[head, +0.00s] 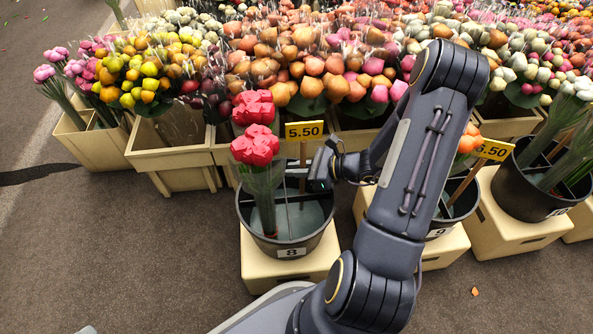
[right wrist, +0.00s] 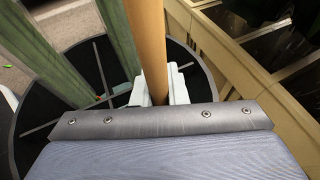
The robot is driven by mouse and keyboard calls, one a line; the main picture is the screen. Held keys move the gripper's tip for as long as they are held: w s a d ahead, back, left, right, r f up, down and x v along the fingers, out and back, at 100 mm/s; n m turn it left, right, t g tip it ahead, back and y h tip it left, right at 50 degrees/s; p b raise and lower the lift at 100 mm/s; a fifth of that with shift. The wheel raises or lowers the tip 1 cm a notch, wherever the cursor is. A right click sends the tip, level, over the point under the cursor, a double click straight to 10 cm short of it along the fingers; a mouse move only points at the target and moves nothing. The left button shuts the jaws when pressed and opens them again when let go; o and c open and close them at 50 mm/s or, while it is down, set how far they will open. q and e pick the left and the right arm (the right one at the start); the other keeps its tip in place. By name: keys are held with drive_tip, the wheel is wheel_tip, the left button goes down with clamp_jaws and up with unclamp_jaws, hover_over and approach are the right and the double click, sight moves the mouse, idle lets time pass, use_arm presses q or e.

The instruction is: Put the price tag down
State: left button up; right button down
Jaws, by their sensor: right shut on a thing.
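The price tag (head: 304,131) is a yellow card reading 5.50 on a wooden stick. It stands upright over the black bucket marked 8 (head: 290,252). My right gripper (head: 312,178) is shut on its stick, which runs between the pale fingers (right wrist: 155,92) in the right wrist view, where the stick (right wrist: 152,45) also shows. The stick's lower end is hidden, so I cannot tell whether it touches the bucket floor. Red tulips (head: 255,148) stand in the bucket's left part, beside the tag. My left gripper is not in view.
Bucket 8 has thin dividers and stands on a cream block (head: 262,272). To the right are a bucket marked 9 (head: 440,232) with another tag (head: 494,150), and a further bucket (head: 538,200). Crates of tulips (head: 172,150) line the back. The floor at left is clear.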

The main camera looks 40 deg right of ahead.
drive_tip(key=shift+f, duration=0.1)
drive_tip(key=c, duration=1.4)
unclamp_jaws()
drive_tip(key=shift+c, duration=0.2)
drive_tip(key=p+v, duration=0.3)
drive_tip(key=v, duration=0.4)
drive_tip(key=shift+s+d+r, duration=0.2)
drive_tip(key=shift+r, duration=0.05)
